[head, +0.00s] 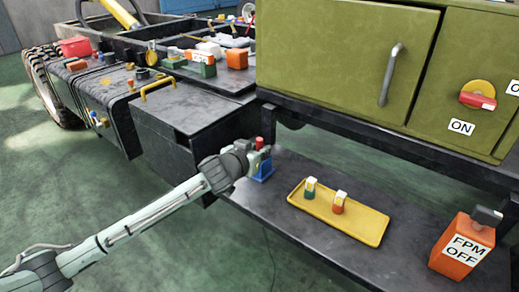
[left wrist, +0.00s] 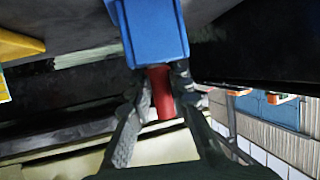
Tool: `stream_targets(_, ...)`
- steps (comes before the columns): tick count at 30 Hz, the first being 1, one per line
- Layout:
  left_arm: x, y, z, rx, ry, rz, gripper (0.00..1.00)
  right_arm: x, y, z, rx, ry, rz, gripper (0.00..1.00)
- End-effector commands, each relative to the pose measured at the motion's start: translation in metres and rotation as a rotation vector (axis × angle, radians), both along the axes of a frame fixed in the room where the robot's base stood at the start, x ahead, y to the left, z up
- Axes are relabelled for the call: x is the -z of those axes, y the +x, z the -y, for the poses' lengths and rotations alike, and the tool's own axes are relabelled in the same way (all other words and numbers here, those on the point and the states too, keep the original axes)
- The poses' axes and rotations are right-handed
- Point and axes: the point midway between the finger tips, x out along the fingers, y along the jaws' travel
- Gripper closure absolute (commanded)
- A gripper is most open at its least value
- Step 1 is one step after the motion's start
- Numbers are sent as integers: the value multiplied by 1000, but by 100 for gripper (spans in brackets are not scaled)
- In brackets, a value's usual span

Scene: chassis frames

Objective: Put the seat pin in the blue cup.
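The seat pin, red (head: 259,143), stands upright at the blue cup (head: 264,172) on the dark shelf. In the left wrist view the red pin (left wrist: 160,92) meets the edge of the blue cup (left wrist: 150,30); how deep its end sits in the cup is hidden. My left gripper (head: 255,157) is right at the top of the cup. In the left wrist view the left gripper's fingers (left wrist: 161,85) press on both sides of the pin, and it looks shut on it. My right gripper is not in view.
A yellow tray (head: 365,228) with two small coloured blocks lies right of the cup. An orange "FPM OFF" box (head: 462,248) stands farther right. A green cabinet (head: 345,45) overhangs behind the shelf. A dark box (head: 190,115) is close behind my left arm.

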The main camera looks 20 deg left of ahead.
Motion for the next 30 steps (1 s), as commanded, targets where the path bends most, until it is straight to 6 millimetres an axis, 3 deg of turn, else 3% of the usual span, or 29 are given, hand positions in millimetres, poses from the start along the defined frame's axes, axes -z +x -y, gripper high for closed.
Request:
stream_targets(3,0,0,0,0,0,0,64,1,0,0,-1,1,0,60)
stream_targets(14,-4,-2,-1,-1,1,0,64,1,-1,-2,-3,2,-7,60)
stream_targets(30,-41,-94,-8,0,0,-2,64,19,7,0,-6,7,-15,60)
